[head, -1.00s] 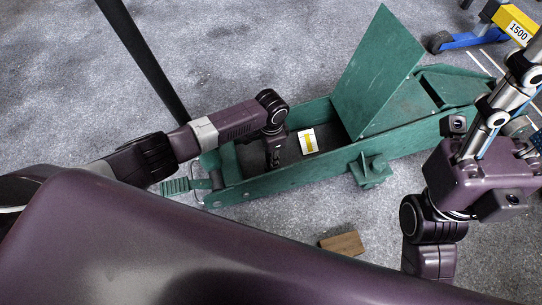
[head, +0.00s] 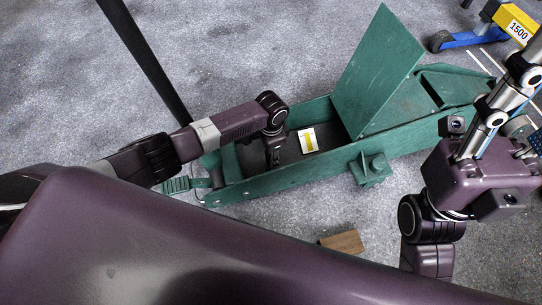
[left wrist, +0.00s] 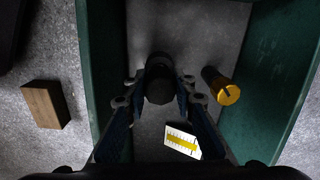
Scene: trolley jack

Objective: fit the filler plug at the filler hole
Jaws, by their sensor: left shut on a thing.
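My left gripper (head: 274,157) points down into the front part of the green trolley jack (head: 260,186). In the left wrist view its fingers (left wrist: 161,82) are shut on a small black round piece, seen end on, which looks like the filler plug (left wrist: 159,91). A dark round shape lies just beyond it, and I cannot tell whether the two touch. A brass cylinder with a slotted end (left wrist: 228,94) stands to the right, apart from the fingers. I cannot make out the filler hole.
Green side walls (left wrist: 102,75) flank the left gripper. A card with a yellow stripe (head: 308,140) lies inside the jack. A raised green plate (head: 378,75) stands behind it. A wooden block (head: 343,242) lies on the floor outside. A blue and yellow stand (head: 490,25) is far right.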

